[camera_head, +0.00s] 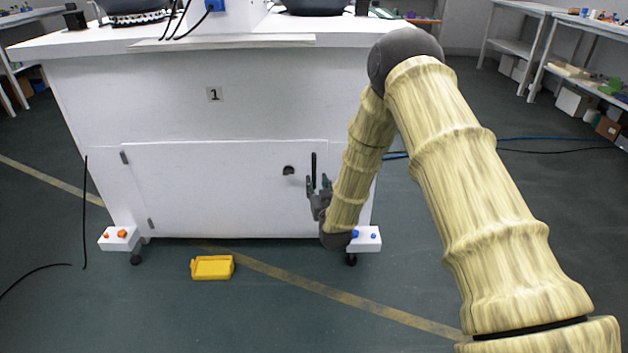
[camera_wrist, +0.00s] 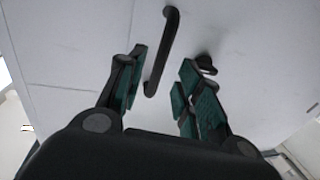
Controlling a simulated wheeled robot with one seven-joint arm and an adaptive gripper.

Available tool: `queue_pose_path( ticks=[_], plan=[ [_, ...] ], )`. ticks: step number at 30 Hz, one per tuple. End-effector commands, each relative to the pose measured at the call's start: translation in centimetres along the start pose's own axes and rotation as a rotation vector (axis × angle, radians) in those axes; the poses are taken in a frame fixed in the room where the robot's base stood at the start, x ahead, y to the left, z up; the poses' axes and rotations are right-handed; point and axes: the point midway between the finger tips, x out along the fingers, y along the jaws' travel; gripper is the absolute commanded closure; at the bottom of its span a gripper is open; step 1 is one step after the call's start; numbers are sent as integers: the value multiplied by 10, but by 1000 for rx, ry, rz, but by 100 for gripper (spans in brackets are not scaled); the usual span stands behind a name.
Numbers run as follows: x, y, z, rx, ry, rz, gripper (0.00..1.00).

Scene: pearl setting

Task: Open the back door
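The back door (camera_head: 215,190) is a white panel low on the white cabinet, with hinges on its left side. It looks shut. A black vertical handle (camera_head: 314,172) stands near its right edge, beside a small black latch (camera_head: 288,170). My gripper (camera_head: 319,183) is at the handle's lower part. In the wrist view, the handle (camera_wrist: 162,52) runs down between the two spread green-padded fingers of my gripper (camera_wrist: 160,85), and the latch (camera_wrist: 205,64) lies behind the right finger. The fingers are apart, and I see a gap on both sides of the handle.
The cabinet stands on castered feet with small white blocks, one (camera_head: 119,238) at left and one (camera_head: 366,239) at right. A yellow bin (camera_head: 212,267) lies on the floor in front of the door. Cables lie on the floor at left and right. Other floor in front is clear.

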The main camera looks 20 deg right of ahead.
Motion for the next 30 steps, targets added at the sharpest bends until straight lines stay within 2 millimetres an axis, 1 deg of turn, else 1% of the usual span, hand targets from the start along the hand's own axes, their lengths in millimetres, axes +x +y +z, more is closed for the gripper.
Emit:
queue_pose_path(
  ticks=[1,3,6,10,15,24,30],
  plan=[
    [9,0,3,0,2,0,65],
    [20,0,3,0,2,0,65],
    [34,0,3,0,1,0,65],
    [47,0,2,1,0,0,65],
    [56,0,1,1,-1,0,65],
    [57,0,0,1,-1,0,65],
    [57,0,0,0,-1,0,100]
  ],
)
